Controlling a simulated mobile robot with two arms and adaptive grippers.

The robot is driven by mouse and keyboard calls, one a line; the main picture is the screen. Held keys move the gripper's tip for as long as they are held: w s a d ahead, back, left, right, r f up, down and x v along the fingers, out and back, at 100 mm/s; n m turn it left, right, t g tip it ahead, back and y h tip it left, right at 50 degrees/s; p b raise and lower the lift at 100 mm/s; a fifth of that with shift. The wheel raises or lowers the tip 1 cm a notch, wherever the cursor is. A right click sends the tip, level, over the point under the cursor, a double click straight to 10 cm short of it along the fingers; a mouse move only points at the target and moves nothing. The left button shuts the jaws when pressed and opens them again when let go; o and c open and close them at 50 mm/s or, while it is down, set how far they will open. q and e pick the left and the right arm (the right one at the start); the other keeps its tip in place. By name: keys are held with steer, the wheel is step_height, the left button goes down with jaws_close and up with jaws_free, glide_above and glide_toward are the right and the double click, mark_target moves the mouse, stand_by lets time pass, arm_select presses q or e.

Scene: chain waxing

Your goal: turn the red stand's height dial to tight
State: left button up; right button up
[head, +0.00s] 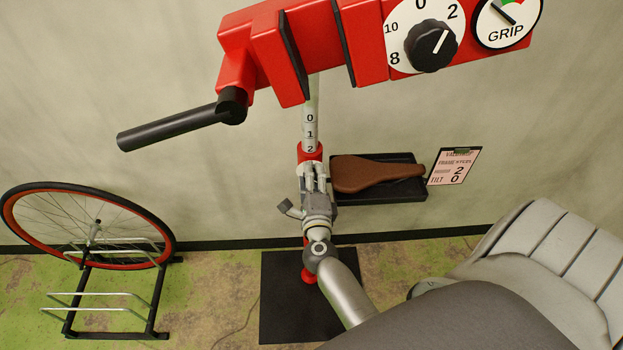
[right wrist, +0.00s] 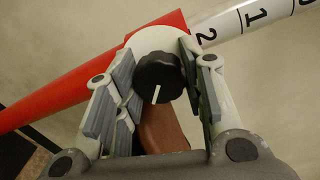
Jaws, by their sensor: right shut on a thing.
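The red stand has a red clamp head (head: 262,55) at the top and a post with a printed scale (head: 310,120) reading 0, 1, 2 above a red collar (head: 308,152). In the right wrist view the height dial (right wrist: 159,78) is a black knob on a pale round plate, its white line pointing down in the picture. My right gripper (head: 315,180) is at the collar, shut on the dial, with finger pads on both sides of it. It hides the dial in the head view. My left gripper is not in view.
A brown saddle (head: 362,172) lies on a black tray (head: 408,193) right of the post, beside a clipboard (head: 455,167). A dial with numbers (head: 432,46) and a GRIP gauge (head: 507,20) sit on the clamp head.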

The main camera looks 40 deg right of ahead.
steer(key=shift+f+m+b, duration=0.15)
steer(key=shift+m+b, duration=0.4)
steer(key=shift+m, duration=1.05)
steer(key=o, duration=1)
steer(key=shift+o, duration=0.2)
